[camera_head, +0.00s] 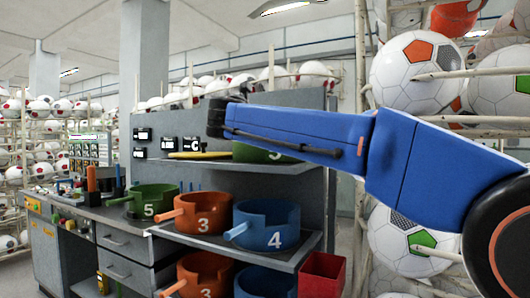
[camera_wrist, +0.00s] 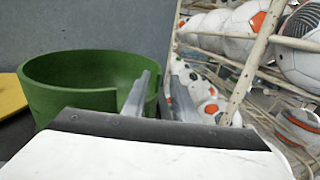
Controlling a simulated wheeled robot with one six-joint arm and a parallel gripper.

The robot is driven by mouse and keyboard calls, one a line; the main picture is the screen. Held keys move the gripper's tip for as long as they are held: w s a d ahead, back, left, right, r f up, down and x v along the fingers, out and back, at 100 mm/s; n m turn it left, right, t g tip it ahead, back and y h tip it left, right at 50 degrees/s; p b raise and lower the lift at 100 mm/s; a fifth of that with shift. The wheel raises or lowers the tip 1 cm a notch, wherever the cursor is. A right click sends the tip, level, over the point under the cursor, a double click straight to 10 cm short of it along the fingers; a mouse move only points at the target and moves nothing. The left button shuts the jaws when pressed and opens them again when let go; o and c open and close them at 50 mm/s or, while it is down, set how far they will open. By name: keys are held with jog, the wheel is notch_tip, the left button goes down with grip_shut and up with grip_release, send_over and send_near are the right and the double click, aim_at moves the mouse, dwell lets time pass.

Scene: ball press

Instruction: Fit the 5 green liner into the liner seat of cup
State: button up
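A green round vessel marked 5 (camera_head: 265,153) stands on the upper shelf, partly hidden behind my blue arm. It also shows in the wrist view as an open green bowl (camera_wrist: 75,82) with a gap in its wall on the near right side. Another green vessel marked 5 (camera_head: 155,197), with a handle at its left, stands on the workbench. I cannot tell from looks which is liner and which is cup. Contact and finger gap are unclear.
More vessels stand lower, with a red bin (camera_head: 322,275). A yellow item (camera_head: 200,155) lies left on the upper shelf. Ball racks (camera_head: 445,75) stand close at right.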

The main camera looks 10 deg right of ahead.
jog(key=shift+f+x, duration=0.1)
jog(key=shift+x, duration=1.4)
jog(key=shift+f+x, duration=0.15)
jog(key=shift+x, duration=1.35)
grip_shut()
